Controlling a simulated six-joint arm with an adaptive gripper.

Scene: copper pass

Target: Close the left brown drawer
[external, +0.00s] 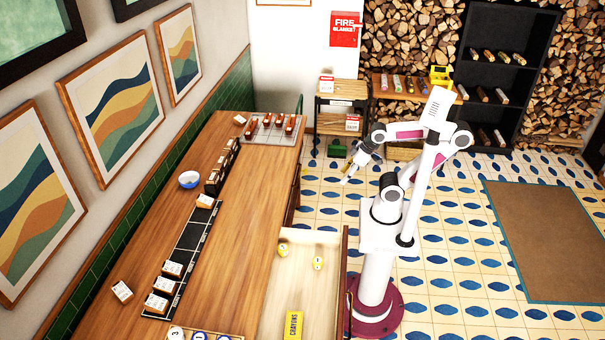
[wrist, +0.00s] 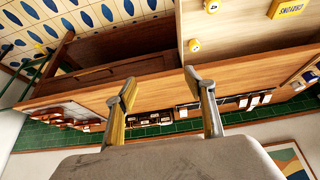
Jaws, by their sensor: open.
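A wide drawer (external: 300,285) stands pulled out from the counter's front, with a brown front panel (external: 344,275) and a pale interior. In the wrist view, its pale inside (wrist: 245,30) shows at the upper right. Farther along the counter, a darker brown drawer (wrist: 100,73) shows at the left of the wrist view and appears to stick out; its front edge shows in the external view (external: 295,195). How far it is out is hard to tell. My gripper (external: 348,178) is open and empty above the floor, beyond the counter's edge; its fingers (wrist: 160,80) are apart in the wrist view.
The wide drawer holds a yellow crayons box (external: 293,325) and two small yellow pieces (external: 318,263). The wooden counter (external: 235,240) carries a black strip with boxes and a white bowl (external: 189,179). A shelf (external: 340,105) stands behind. The floor around my gripper is clear.

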